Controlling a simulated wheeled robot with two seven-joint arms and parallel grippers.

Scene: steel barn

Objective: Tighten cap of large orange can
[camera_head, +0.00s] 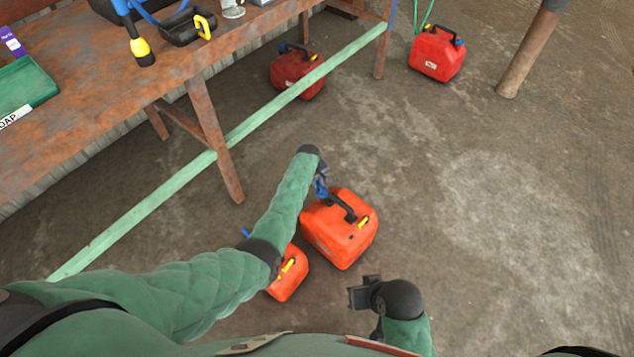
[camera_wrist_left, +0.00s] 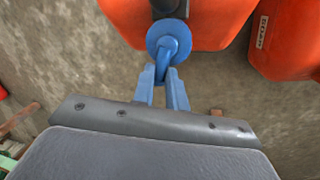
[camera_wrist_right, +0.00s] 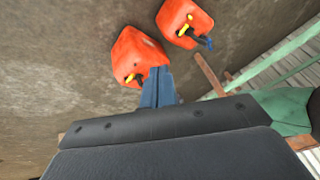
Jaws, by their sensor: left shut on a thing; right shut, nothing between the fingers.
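The large orange can (camera_head: 338,245) stands on the floor, with a black handle and a yellow part on top. My left gripper (camera_head: 321,187) is at its far end. In the left wrist view the left gripper (camera_wrist_left: 166,88) is shut on the blue cap (camera_wrist_left: 168,40), a round disc with a bent spout, against the orange can (camera_wrist_left: 215,22). The hidden part of the cap behind the fingers cannot be seen. My right gripper (camera_head: 360,294) is near the can's front, apart from it; in the right wrist view its fingers (camera_wrist_right: 158,86) are shut and empty.
A smaller orange can (camera_head: 288,276) stands left of the large one, partly behind my left arm. Two red cans, one under the bench (camera_head: 297,73) and one beyond (camera_head: 437,52), stand farther off. A rusty workbench (camera_head: 90,110) and green rail (camera_head: 150,205) lie left.

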